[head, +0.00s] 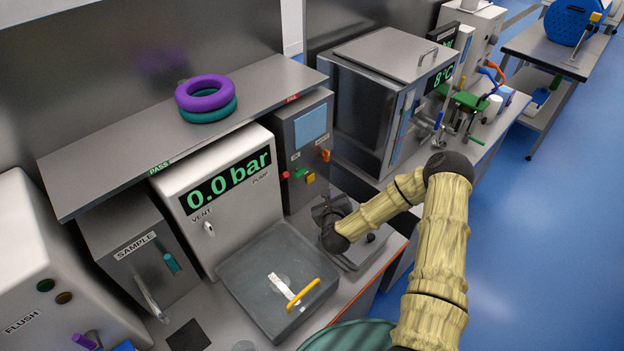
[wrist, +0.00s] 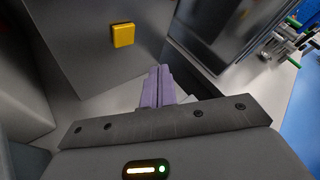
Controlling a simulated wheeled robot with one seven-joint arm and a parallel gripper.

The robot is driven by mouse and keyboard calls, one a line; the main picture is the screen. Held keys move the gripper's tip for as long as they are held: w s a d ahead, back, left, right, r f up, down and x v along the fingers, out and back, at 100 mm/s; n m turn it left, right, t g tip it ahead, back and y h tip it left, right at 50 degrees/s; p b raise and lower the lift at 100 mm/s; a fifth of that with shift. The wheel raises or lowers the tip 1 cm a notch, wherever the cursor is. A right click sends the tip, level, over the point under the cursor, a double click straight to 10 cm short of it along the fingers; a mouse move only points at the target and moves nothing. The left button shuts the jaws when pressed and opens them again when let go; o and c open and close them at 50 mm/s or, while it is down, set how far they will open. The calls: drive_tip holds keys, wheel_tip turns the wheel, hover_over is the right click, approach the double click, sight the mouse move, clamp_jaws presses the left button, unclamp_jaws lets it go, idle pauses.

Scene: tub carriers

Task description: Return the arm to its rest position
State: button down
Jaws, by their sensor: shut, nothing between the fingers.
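My arm (head: 438,250) has tan, ribbed links and dark joints. It rises from the bottom right of the head view, bends at a high elbow and reaches down left to the bench. My gripper (wrist: 158,72) shows two purple fingers pressed together in the wrist view, shut and empty. In the head view the dark gripper body (head: 332,208) is low over the bench, just in front of the grey control box (head: 283,130); its fingertips are not clear there. In the wrist view a yellow button (wrist: 122,35) on a grey face is ahead and left of the fingers.
Purple (head: 203,92) and teal (head: 208,112) rings lie stacked on the shelf (head: 120,150). The pump (head: 220,230) has a lidded chamber with a yellow handle (head: 304,295). A steel cabinet (head: 375,110) stands beyond my gripper. Blue floor (head: 550,220) is open on the right.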

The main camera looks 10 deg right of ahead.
drive_tip(key=s+a+r+n+g+y, duration=0.4)
drive_tip(key=s+a+r+n+g, duration=0.15)
drive_tip(key=n, duration=1.15)
drive_tip(key=s+d+r+n+g+h, duration=0.1)
drive_tip(key=s+d+r+n+g, duration=0.1)
drive_tip(key=s+r+n, duration=0.5)
drive_tip(key=s+d+r+n+g+h, duration=0.1)
drive_tip(key=s+d+r+n+g, duration=0.2)
drive_tip(key=s+r+n, duration=0.4)
drive_tip(key=s+n+g, duration=0.1)
drive_tip(key=s, duration=0.6)
drive_tip(key=shift+s+d+r, duration=0.15)
drive_tip(key=shift+s+r, duration=0.2)
drive_tip(key=shift+s, duration=0.05)
idle(0.8)
